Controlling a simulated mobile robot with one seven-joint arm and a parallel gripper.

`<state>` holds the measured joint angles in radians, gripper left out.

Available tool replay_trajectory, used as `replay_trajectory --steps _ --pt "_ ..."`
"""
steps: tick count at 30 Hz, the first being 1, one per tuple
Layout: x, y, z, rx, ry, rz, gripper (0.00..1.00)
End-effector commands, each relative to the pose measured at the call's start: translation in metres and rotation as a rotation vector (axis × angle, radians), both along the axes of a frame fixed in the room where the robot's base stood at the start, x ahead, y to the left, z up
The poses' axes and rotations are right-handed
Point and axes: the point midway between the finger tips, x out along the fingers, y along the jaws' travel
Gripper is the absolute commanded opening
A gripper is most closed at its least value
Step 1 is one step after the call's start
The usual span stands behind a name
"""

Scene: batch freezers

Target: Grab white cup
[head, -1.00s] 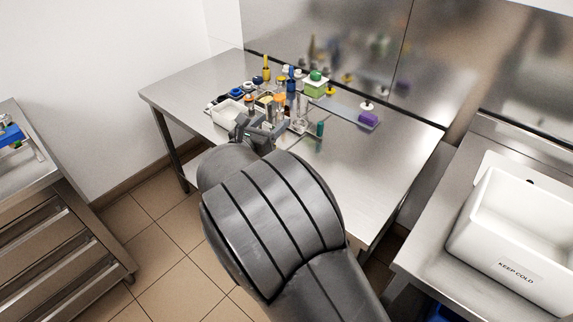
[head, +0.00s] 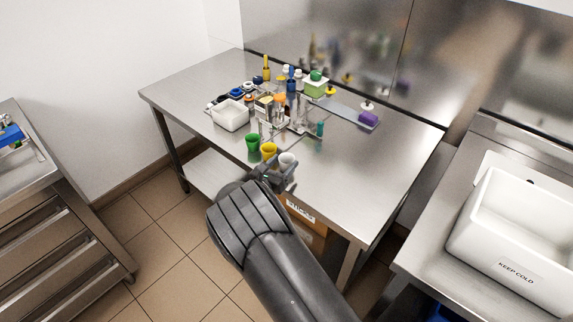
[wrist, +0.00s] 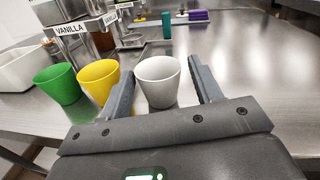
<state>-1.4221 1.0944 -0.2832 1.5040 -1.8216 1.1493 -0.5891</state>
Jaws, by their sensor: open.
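The white cup (head: 287,159) stands upright near the table's front edge, at the right end of a row of three cups. In the wrist view the white cup (wrist: 158,82) sits between the two fingers of my open gripper (wrist: 161,68). The left finger is close to its left side, and a small gap shows at the right. In the head view my gripper (head: 279,168) is at the front edge, around or just before the cup.
The yellow cup (wrist: 99,79) stands close beside my left finger, with the green cup (wrist: 58,83) further left. Behind are a white tub (head: 231,115), a rack labelled VANILLA (wrist: 75,29) and several bottles. The table (head: 345,178) is clear to the right.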

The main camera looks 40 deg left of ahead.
Motion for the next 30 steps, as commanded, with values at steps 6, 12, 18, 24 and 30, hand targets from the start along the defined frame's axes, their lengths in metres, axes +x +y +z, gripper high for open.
replay_trajectory --steps 6,12,18,24,30 --pt "0.027 0.005 -0.003 0.0 0.0 -0.002 0.59" --pt "0.051 0.01 -0.003 0.0 0.0 -0.001 0.59" --pt "0.054 0.011 -0.003 -0.001 0.001 0.001 0.59" --pt "0.054 0.01 -0.003 -0.001 0.0 0.0 0.49" --pt "0.053 0.01 -0.003 -0.001 0.001 0.0 0.33"
